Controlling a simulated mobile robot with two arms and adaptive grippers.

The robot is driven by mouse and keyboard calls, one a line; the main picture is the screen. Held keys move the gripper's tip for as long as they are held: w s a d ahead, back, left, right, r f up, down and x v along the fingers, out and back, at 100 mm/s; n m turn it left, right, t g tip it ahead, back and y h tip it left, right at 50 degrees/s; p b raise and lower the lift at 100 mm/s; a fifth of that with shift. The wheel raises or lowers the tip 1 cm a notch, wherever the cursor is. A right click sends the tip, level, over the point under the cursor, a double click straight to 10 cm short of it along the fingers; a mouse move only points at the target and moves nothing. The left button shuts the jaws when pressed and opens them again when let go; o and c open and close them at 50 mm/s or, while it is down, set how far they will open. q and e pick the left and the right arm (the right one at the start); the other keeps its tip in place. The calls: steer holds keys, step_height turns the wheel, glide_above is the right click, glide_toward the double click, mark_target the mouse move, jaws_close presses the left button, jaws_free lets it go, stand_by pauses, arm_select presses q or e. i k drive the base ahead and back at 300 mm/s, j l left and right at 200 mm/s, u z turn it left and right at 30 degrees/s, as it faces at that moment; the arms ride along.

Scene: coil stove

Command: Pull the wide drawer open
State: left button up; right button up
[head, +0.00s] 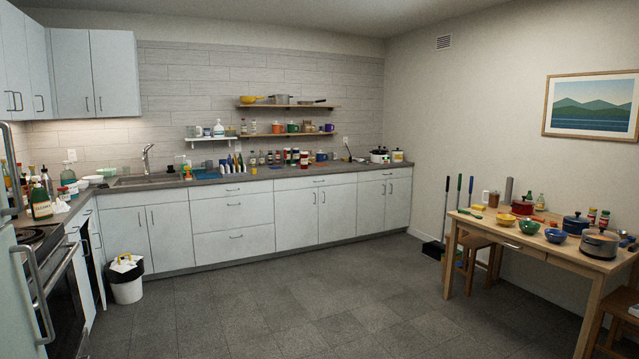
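Neither of my grippers is in view. The white lower cabinets along the back wall have a stack of drawers in the middle, with a shallow top drawer (215,192), a middle drawer (215,216) and a deep bottom drawer (215,250). Another drawer front (300,183) spans the double doors to the right, and a further one (370,175) sits at the far right. The wooden table also has a drawer front with a small handle (511,246). All these drawers look closed. I cannot tell which one is the wide drawer.
The grey floor (300,300) is clear in the middle. A white bin (127,290) stands by the left cabinets. The oven (68,300) is at the near left. The wooden table (480,226) with pots and bowls, and stools, occupy the right. A broom (445,215) leans behind.

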mark_target(284, 184)
steer(key=i+u, duration=0.1)
steer(key=i, duration=6.3)
